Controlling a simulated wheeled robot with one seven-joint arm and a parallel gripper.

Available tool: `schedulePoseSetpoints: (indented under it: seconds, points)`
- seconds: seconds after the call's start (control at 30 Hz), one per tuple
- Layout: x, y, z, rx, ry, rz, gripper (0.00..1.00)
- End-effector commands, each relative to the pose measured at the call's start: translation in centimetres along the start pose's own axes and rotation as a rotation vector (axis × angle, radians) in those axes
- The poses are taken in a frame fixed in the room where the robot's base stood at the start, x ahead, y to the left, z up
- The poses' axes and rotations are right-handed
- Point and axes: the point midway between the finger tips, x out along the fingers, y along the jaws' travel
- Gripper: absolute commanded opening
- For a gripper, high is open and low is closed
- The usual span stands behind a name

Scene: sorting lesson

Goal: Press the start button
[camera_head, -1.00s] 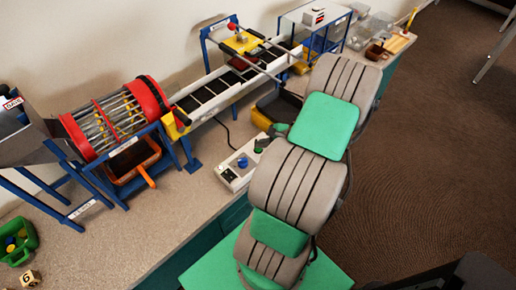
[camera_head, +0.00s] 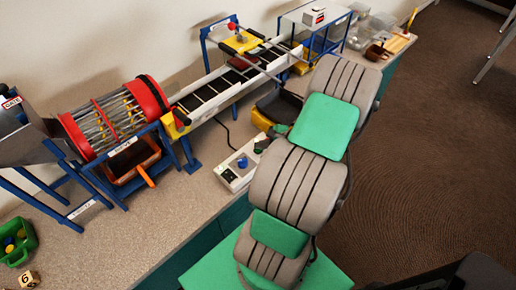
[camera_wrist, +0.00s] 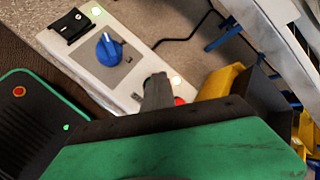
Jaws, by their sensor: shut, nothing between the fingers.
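The white control box (camera_head: 229,177) stands on the counter below the conveyor. In the wrist view the control box (camera_wrist: 78,63) shows a blue knob (camera_wrist: 109,50), a black switch (camera_wrist: 72,24), a red button (camera_wrist: 180,101) and small lit greenish lamps. My gripper (camera_wrist: 157,82) is shut and empty, its dark fingertips over the box's end beside the red button. No green start button shows; the fingers cover that part of the box, and I cannot tell whether they touch it. In the head view my gripper (camera_head: 262,143) is partly hidden behind my arm.
A red-ended sorting drum (camera_head: 112,118) stands left of the box, with an orange tray (camera_head: 133,160) beneath it. The conveyor (camera_head: 215,95) runs behind the box. A yellow bin (camera_wrist: 222,80) is close to my gripper.

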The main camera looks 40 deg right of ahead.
Motion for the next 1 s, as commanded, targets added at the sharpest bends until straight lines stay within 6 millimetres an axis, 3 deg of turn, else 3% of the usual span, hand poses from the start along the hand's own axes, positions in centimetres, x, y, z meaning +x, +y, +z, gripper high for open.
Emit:
schedulePoseSetpoints:
  seconds: [0.27,0.63,1.0]
  points:
    - [-1.2,-0.8,0.8,0.000,0.000,0.000,0.00]
    - [-1.3,-0.9,0.9,0.000,0.000,0.000,0.00]
    - [-3.9,-2.9,2.8,-0.001,0.000,0.000,0.00]
